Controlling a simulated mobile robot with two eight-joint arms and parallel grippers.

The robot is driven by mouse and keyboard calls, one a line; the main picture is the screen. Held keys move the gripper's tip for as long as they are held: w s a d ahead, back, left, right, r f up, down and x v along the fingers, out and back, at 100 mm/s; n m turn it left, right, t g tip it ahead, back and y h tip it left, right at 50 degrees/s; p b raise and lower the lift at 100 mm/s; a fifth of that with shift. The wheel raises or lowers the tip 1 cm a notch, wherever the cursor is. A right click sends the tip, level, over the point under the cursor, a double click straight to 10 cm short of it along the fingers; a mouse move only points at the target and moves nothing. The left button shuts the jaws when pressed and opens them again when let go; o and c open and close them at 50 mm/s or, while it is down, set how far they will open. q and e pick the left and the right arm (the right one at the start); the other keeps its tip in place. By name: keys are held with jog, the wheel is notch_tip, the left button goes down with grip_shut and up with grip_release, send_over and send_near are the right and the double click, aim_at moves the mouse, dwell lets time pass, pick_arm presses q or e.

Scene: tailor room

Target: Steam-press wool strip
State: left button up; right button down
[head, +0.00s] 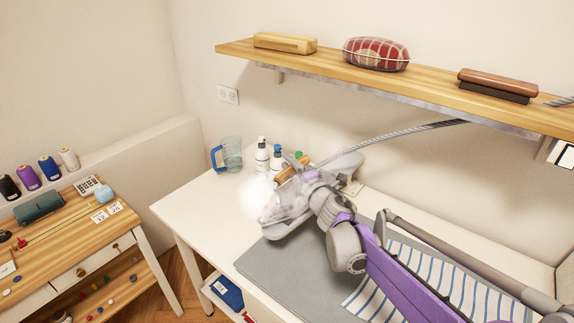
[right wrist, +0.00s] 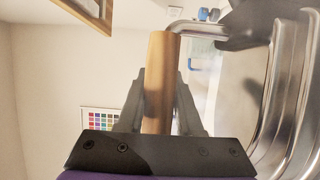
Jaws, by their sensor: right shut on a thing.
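My right gripper (head: 299,196) is shut on the wooden handle (right wrist: 160,75) of a silver-grey iron (head: 286,226), which also shows as shiny metal in the right wrist view (right wrist: 292,90). The iron is low over, or on, the back left part of a grey pressing mat (head: 262,262); I cannot tell whether it touches. A white puff of steam (head: 257,196) hangs at its left side. A ribbed hose (head: 405,135) runs from the iron up to the right. No wool strip can be made out; the iron and my arm hide part of the mat. My left gripper is not in view.
Blue-white striped cloth (head: 440,283) lies at the right, partly behind my arm. A blue-handled jug (head: 229,155) and bottles (head: 262,157) stand behind the iron. A shelf (head: 420,88) overhangs the back. The white table's left end (head: 190,205) is clear.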

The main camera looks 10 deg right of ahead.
jog(key=shift+w+d+b, duration=0.2)
jog(key=shift+w+d, duration=0.6)
jog(key=shift+d, duration=0.3)
jog(key=shift+w+d+b, duration=0.15)
jog(key=shift+w+d, duration=0.65)
jog(key=shift+d, duration=0.25)
jog(key=shift+w+d, duration=0.9)
jog(key=shift+d, duration=0.25)
jog(key=shift+w+d, duration=0.9)
jog(key=shift+d, duration=0.25)
jog(key=shift+s+d, duration=0.1)
jog(key=shift+s+d+r+b, duration=0.1)
jog(key=shift+s+d+b, duration=0.25)
jog(key=shift+s+d, duration=0.6)
jog(key=shift+a+r, duration=0.1)
jog(key=shift+r, duration=0.05)
